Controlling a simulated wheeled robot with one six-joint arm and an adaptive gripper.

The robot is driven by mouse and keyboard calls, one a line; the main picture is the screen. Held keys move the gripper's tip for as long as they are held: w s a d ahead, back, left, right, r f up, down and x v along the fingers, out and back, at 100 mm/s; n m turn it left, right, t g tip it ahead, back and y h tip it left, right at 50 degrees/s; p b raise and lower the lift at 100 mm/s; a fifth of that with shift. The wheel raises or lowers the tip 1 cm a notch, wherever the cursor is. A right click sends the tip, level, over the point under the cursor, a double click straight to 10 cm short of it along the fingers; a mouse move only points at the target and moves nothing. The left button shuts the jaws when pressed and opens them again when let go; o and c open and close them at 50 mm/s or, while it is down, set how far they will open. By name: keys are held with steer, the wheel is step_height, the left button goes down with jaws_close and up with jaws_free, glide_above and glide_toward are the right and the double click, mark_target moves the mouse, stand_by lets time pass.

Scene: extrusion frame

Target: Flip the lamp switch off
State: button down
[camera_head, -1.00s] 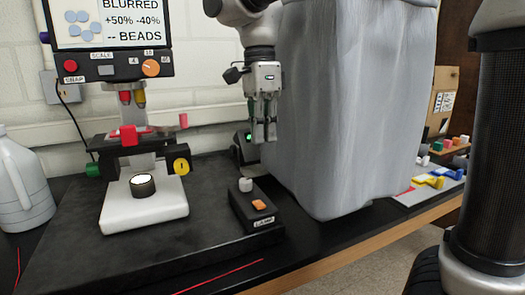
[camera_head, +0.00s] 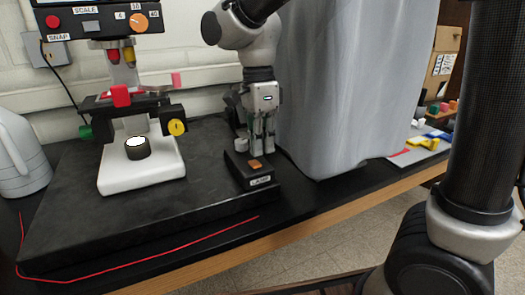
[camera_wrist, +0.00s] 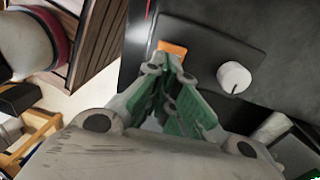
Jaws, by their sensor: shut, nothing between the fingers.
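The lamp control box (camera_head: 236,175) is a small black box labelled LAMP on the dark base plate. An orange rocker switch (camera_head: 255,164) sits near its front edge, with a white knob (camera_head: 241,144) behind it. In the wrist view the orange switch (camera_wrist: 172,48) shows just beyond the fingertips, partly covered by them, and the knob (camera_wrist: 234,77) is to the right. My gripper (camera_head: 264,155) is shut and empty, pointing down over the box close to the switch. Whether the fingertips touch the switch cannot be told. The microscope's lamp (camera_head: 137,146) glows white.
The microscope (camera_head: 140,177) with its white foot stands left of the box. A grey-covered tall object (camera_head: 352,90) stands close to the right of my gripper. A white jug (camera_head: 18,160) is at far left. A red cord (camera_head: 140,268) runs along the front edge.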

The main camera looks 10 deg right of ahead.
steer(key=shift+s+f, duration=0.1)
steer(key=shift+f, duration=0.85)
steer(key=shift+s+d+f, duration=0.1)
steer(key=shift+s+f, duration=0.05)
steer(key=shift+f, duration=0.2)
steer(key=shift+w+a+r, duration=0.1)
steer(key=shift+w+a, duration=0.15)
steer(key=shift+w, duration=0.55)
